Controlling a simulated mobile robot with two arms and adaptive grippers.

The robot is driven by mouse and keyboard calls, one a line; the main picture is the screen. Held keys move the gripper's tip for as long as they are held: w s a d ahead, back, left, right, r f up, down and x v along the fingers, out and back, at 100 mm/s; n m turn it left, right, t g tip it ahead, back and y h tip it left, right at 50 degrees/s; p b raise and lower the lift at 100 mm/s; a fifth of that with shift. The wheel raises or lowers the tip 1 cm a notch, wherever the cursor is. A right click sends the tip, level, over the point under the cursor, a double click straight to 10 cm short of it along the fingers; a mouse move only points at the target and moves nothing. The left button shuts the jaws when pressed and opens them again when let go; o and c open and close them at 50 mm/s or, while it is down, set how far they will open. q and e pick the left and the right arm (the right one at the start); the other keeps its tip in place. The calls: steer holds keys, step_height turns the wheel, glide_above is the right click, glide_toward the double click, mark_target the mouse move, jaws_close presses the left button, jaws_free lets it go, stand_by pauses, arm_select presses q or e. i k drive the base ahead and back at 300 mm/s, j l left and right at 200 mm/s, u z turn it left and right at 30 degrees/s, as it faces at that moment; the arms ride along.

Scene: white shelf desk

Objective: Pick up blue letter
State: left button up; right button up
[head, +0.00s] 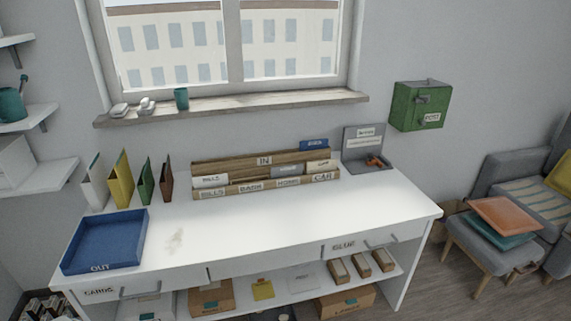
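A blue letter (314,144) stands upright in the back row of the wooden letter sorter (230,163), at its right end. Only its upper part shows; the lower part is hidden behind the sorter's boards. The back row carries an IN label, and the front slots read BILLS, BANK, HOME and CAR. Other letters in the front slots are white or grey. Neither of my grippers is in view.
The white desk (290,226) has a clear middle top. A blue OUT tray (121,222) sits at its left. Several coloured folders (121,180) stand behind the tray. A grey stand (361,139) is right of the sorter. A green post box (405,103) hangs on the wall.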

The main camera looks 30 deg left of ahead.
mark_target(320, 144)
steer(key=u, duration=1.25)
steer(key=l+z, duration=0.1)
steer(key=z, duration=0.3)
